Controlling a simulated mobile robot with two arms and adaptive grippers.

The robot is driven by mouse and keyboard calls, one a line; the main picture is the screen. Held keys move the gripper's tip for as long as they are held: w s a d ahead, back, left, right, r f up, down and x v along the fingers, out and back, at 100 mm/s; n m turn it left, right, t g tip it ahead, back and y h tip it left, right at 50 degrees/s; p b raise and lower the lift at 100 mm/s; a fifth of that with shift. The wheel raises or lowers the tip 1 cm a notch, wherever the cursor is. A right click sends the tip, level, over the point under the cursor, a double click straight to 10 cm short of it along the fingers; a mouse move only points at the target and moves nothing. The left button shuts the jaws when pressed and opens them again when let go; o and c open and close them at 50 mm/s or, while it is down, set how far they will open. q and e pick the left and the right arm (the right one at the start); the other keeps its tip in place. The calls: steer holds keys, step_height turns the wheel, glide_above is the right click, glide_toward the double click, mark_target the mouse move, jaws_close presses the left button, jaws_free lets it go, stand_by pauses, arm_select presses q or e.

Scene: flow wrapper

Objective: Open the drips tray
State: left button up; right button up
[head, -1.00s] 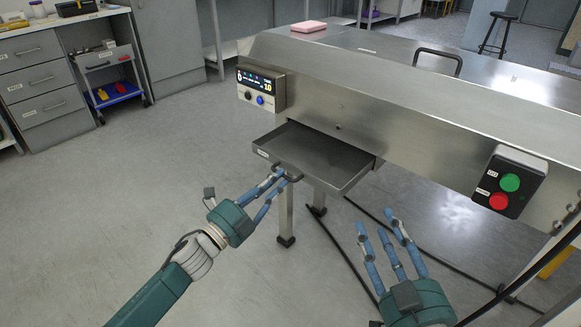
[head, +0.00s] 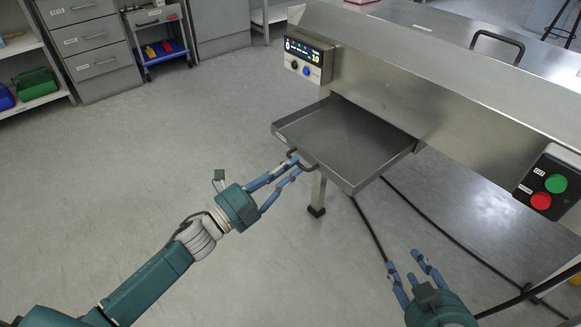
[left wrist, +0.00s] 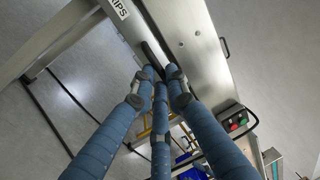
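The drips tray (head: 345,133) is a shallow grey metal tray, pulled well out from under the machine, its inside bare. Its dark bar handle (head: 303,162) is on the front edge. In the left wrist view the tray front (left wrist: 178,25) shows a label ending in "IPS", and the handle (left wrist: 152,58) lies between the fingertips. My left gripper (head: 294,163) is closed around the handle, its fingers partly hiding it; it also shows in the left wrist view (left wrist: 160,78). My right gripper (head: 404,266) is open and empty, low at the right, apart from the tray.
The steel machine (head: 440,90) carries a display panel (head: 308,59) above the tray and a green-and-red button box (head: 548,186) at right. A machine leg (head: 317,190) and dark cables (head: 440,225) are below. The floor (head: 130,170) at left is clear.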

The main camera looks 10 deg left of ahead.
arm_select(q)
steer(key=o, duration=0.4)
steer(key=shift+f, duration=0.1)
steer(key=v, duration=1.2)
